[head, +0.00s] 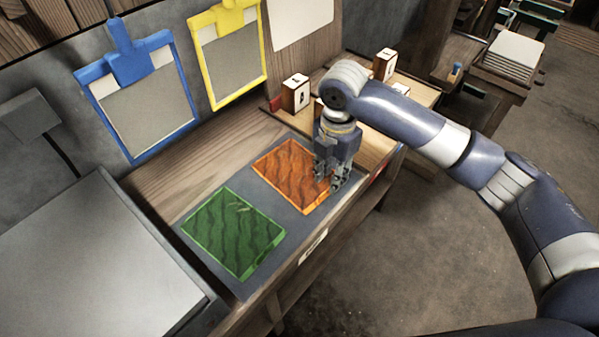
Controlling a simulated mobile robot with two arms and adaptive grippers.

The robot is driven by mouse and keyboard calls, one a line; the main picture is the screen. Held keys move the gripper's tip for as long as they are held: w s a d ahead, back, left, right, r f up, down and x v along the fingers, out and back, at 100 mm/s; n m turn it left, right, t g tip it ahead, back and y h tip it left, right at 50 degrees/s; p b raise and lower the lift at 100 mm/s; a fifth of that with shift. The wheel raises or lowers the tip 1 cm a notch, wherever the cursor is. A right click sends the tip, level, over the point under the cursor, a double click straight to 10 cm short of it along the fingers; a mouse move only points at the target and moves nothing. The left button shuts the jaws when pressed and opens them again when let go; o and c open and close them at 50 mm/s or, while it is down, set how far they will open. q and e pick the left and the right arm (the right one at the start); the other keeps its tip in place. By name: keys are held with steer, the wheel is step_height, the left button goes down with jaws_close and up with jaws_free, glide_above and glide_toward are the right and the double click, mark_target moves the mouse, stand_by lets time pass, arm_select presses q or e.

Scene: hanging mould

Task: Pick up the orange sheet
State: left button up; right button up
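The orange sheet (287,172) has dark wavy lines and lies flat on a grey mat (181,218) on the wooden bench. My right gripper (333,188) points down at the right part of the orange sheet and covers a bit of it. Its fingers look apart, with no sheet lifted between them. I cannot tell whether the fingertips touch the sheet. My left gripper is not in view.
A green sheet (233,232) lies beside the orange one. Blue (147,95) and yellow (229,50) frames hang on the wall behind. Small blocks (295,93) stand at the back right. A grey metal surface (90,265) is at the left. Open floor lies at the front right.

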step_height(320, 180, down, 4)
steer(key=shift+f+p, duration=0.25)
steer(key=shift+p, duration=0.1)
steer(key=shift+w+f, duration=0.1)
steer(key=shift+f, duration=0.3)
steer(key=shift+c, duration=0.2)
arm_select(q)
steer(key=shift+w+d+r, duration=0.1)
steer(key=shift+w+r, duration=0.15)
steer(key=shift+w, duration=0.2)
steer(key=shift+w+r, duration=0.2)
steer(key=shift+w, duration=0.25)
arm_select(e)
jaws_close()
